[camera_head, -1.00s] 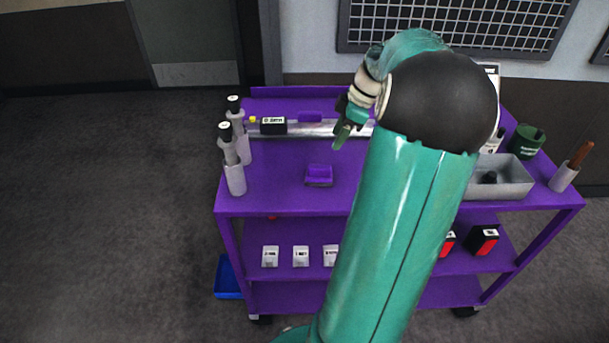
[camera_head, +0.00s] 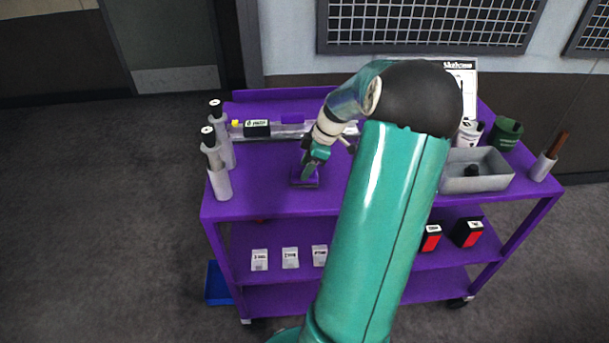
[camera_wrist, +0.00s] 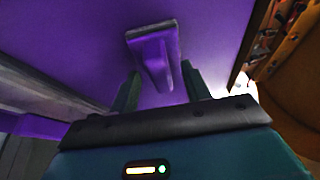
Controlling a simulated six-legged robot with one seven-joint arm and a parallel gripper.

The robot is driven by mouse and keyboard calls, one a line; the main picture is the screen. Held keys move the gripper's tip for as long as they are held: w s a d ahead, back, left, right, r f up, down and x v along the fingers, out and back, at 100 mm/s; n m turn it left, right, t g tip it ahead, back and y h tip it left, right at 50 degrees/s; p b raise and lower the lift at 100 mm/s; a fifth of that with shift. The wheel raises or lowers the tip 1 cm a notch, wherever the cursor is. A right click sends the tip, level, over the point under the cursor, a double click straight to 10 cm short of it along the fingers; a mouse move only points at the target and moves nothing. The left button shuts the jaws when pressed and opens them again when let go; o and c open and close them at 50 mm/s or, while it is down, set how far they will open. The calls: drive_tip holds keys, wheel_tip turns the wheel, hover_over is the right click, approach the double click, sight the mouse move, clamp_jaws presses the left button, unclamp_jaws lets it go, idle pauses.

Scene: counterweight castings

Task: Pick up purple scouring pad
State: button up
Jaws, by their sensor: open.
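The purple scouring pad (camera_head: 305,181) lies on the purple cart's top near its front edge, partly hidden by my gripper in the head view. It has a raised grip on a flat base. In the wrist view the pad (camera_wrist: 154,55) lies ahead of and between my two fingers. My gripper (camera_head: 310,172) is right over the pad in the head view. In the wrist view my gripper (camera_wrist: 158,85) is open, with one finger on each side of the pad's near end. I cannot tell whether the fingers touch it.
The purple cart (camera_head: 265,200) has clear top around the pad. Two grey bottles (camera_head: 218,165) stand at the left. A black labelled box (camera_head: 256,128) and a silver bar (camera_head: 285,131) lie behind. A grey tray (camera_head: 478,182) and a green cup (camera_head: 505,133) are at the right.

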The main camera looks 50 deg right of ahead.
sight(304, 167)
drive_tip(key=shift+x, duration=0.85)
drive_tip(key=shift+r, duration=0.1)
clamp_jaws()
wheel_tip(304, 167, up, 10)
drive_tip(key=c, duration=0.7)
unclamp_jaws()
drive_tip(key=shift+c, duration=1.4)
